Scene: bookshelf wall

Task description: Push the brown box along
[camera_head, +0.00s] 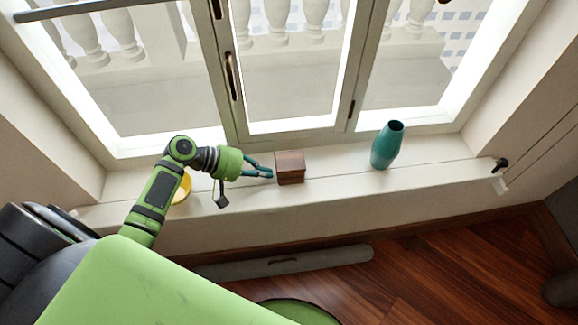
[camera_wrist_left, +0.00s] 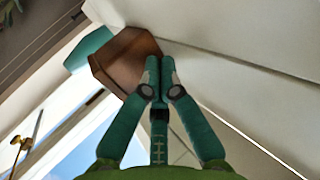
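The brown box (camera_head: 290,168) stands on the white window sill (camera_head: 340,183), near the middle of the head view. My left gripper (camera_head: 270,172) is just to the left of the box, its fingers pointing right at the box's left side. In the left wrist view the fingertips (camera_wrist_left: 160,64) are together with nothing between them, and the brown box (camera_wrist_left: 124,58) is right ahead of them, partly hidden. I cannot tell whether the tips touch it. My right gripper is not in view.
A teal vase (camera_head: 387,146) stands on the sill to the right of the box, with bare sill between them. A yellow round object (camera_head: 183,188) is behind my left arm. The window frame (camera_head: 290,137) runs along the back of the sill.

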